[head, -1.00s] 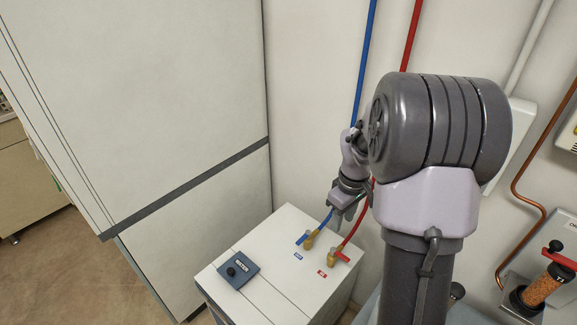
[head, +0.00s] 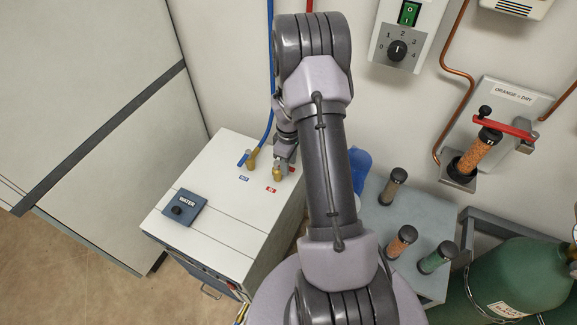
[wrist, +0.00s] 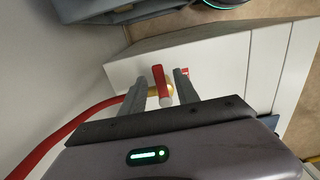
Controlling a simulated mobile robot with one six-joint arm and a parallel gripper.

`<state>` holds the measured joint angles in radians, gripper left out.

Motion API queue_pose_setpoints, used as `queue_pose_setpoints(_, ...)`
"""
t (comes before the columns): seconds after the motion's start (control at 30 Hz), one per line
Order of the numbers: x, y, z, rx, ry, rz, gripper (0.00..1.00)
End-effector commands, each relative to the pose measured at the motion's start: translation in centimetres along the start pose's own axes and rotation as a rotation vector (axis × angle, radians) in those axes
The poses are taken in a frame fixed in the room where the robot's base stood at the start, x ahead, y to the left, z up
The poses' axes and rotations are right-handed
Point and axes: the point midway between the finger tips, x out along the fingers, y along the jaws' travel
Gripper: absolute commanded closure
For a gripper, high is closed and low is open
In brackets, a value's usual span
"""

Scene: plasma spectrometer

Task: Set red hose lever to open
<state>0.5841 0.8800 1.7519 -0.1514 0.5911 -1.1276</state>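The red hose lever (wrist: 159,80) is a short red bar on a brass valve on top of the white unit. In the wrist view it lies between the two fingers of my gripper (wrist: 160,78), with a small gap on each side. The fingers are apart and hold nothing. The red hose (wrist: 72,125) runs in from the left to the brass fitting (wrist: 169,90). In the head view my gripper (head: 285,163) is over the red-labelled valve (head: 277,173) and hides most of its lever. The blue lever (head: 243,158) sits to the left.
A blue hose (head: 268,115) rises beside my arm. A dark WATER panel (head: 184,207) is on the white unit's top (head: 215,215). To the right stand several capped tubes on a grey surface (head: 375,225) and a green gas cylinder (head: 525,275). The wall is close behind.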

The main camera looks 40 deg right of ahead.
Motion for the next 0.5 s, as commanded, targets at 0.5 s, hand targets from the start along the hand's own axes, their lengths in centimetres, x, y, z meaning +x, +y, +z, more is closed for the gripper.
queue_pose_setpoints(0.5,0.12,0.01,-0.02,0.0,0.0,0.0,1.0)
